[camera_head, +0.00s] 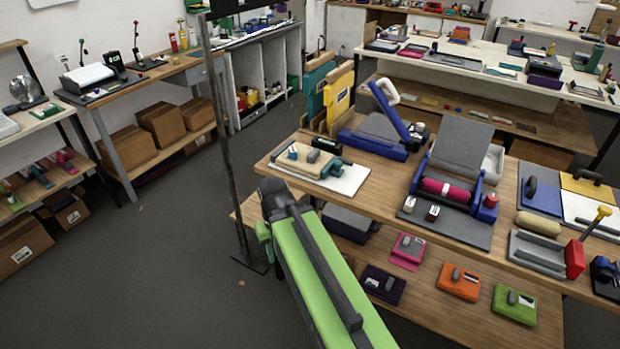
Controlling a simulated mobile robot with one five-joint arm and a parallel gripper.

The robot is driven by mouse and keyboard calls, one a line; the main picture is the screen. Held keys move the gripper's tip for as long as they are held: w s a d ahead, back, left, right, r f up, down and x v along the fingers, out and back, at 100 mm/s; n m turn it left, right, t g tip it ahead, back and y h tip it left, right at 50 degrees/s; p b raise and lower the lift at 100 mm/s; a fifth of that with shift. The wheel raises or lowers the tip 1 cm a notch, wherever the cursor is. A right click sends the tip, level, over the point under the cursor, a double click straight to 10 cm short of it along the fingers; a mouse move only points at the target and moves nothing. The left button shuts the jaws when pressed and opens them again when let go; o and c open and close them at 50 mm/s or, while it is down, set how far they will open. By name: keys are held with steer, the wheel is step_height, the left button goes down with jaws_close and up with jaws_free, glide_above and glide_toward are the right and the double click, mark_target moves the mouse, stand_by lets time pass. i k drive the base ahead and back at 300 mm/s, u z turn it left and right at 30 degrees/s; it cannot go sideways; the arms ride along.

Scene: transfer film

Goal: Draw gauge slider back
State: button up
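My green arm reaches up from the bottom middle. Its dark end with my gripper (274,192) is at the front left corner of the wooden table. The fingers are too small and hidden to show whether they are open or shut. Just right of it, a cream and teal device (308,160) with small dark and grey blocks on top lies on a white sheet (347,181). It may carry the gauge slider, but I cannot tell for sure. My gripper appears apart from this device.
A blue lever press (382,130) and a blue-framed unit with a magenta roller (447,190) stand farther right on the wooden table (385,205). A dark upright post (222,130) stands left of my arm. Colored blocks sit on the lower shelf.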

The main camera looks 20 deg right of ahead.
mark_target(332, 168)
steer(key=u, duration=0.5)
steer(key=k, duration=0.8)
steer(key=u, duration=0.15)
steer(key=i, duration=1.35)
steer(key=z, duration=0.55)
steer(key=i, duration=0.55)
